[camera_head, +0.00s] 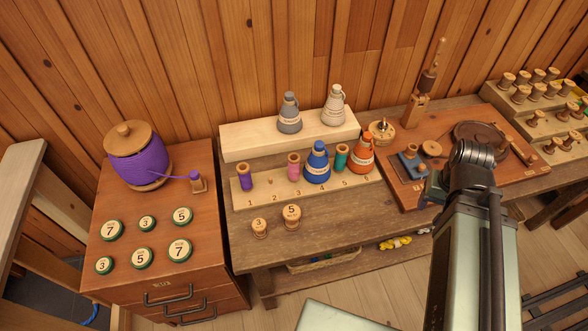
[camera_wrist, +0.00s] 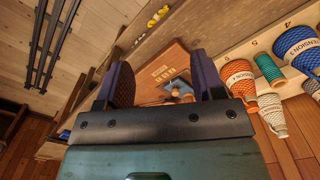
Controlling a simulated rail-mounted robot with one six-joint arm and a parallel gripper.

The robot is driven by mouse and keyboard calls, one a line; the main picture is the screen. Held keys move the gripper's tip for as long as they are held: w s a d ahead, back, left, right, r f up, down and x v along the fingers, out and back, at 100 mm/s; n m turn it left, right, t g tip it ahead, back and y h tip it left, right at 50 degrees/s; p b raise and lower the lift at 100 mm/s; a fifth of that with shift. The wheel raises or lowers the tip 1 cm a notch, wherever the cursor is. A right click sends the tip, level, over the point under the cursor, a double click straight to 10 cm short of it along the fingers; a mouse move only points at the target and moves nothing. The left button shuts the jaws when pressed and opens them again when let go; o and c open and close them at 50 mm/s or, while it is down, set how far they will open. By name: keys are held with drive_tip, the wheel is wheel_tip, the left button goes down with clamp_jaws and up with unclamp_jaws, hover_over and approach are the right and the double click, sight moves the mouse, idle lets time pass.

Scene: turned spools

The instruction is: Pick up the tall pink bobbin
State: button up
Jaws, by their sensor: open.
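The tall pink bobbin (camera_head: 293,167) stands upright at number 3 on the pale numbered board (camera_head: 262,191) in the head view. A blue cone (camera_head: 317,163) stands close on its right, and a purple bobbin (camera_head: 245,178) stands farther off on its left. My gripper (camera_wrist: 163,78) shows in the wrist view, its two dark fingers wide apart with nothing held. Through the gap I see the reddish-brown board of the right-hand bench. The pink bobbin does not show in the wrist view. In the head view my arm is well to the right of it.
A teal bobbin (camera_head: 341,157) and an orange cone (camera_head: 362,151) stand farther right on the board. Grey (camera_head: 290,115) and cream (camera_head: 334,107) cones stand on a raised block behind. Two short wooden spools (camera_head: 291,216) are in front. A wooden post (camera_head: 425,85) rises at the right.

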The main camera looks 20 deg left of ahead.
drive_tip(key=w+a+f+n+b, duration=0.2)
drive_tip(key=w+a, duration=0.2)
drive_tip(key=a, duration=0.8)
drive_tip(key=w+a+f+n+b, duration=0.1)
drive_tip(key=w+a+n, duration=0.25)
drive_tip(key=a, duration=0.85)
hover_over(292, 163)
drive_tip(key=w, duration=0.1)
drive_tip(key=f, duration=0.1)
drive_tip(key=w+m+b, duration=0.1)
drive_tip(key=m, duration=0.1)
drive_tip(key=shift+n, duration=0.25)
drive_tip(key=f+b, duration=1.1)
drive_tip(key=shift+s+a, duration=0.1)
drive_tip(key=shift+a, duration=0.2)
drive_tip(key=shift+r+p, duration=0.3)
drive_tip(key=c, duration=0.8)
